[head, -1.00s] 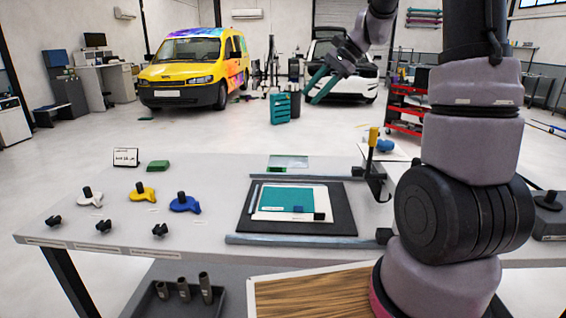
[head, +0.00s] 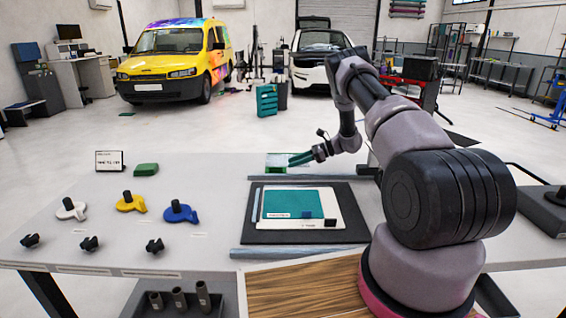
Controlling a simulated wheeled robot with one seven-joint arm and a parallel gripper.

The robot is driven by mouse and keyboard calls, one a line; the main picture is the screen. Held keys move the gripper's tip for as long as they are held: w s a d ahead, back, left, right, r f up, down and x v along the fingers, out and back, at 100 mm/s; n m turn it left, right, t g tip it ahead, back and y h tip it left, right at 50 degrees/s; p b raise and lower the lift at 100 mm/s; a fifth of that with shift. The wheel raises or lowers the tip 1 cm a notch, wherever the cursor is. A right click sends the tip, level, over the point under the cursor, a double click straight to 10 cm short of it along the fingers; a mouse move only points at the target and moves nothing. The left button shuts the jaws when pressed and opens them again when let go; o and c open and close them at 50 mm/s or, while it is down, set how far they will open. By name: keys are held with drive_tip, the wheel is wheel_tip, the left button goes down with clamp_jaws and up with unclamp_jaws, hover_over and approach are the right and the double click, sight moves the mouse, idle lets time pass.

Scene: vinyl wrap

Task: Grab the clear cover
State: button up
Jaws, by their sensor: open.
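A small clear, see-through sheet (head: 275,162), which looks like the clear cover, lies at the back edge of the table, behind the black mat. My gripper (head: 290,159) has two teal fingers and is open, pointing left. In the picture its fingertips overlap the right part of the clear sheet. I cannot tell whether they touch it or are above it. Nothing shows between the fingers.
A black mat (head: 348,234) holds a white board with a teal panel (head: 288,200). Grey rails (head: 270,252) lie along the mat. Blue (head: 180,213), yellow (head: 130,204) and white knobbed pieces stand left. A green block (head: 146,169) and a small sign (head: 109,160) stand at the back left.

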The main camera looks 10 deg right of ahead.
sight(278, 168)
drive_tip(key=x, duration=0.7)
drive_tip(key=shift+w+a+f, duration=0.15)
drive_tip(key=shift+w+a, duration=0.05)
drive_tip(key=shift+a, duration=0.05)
clamp_jaws()
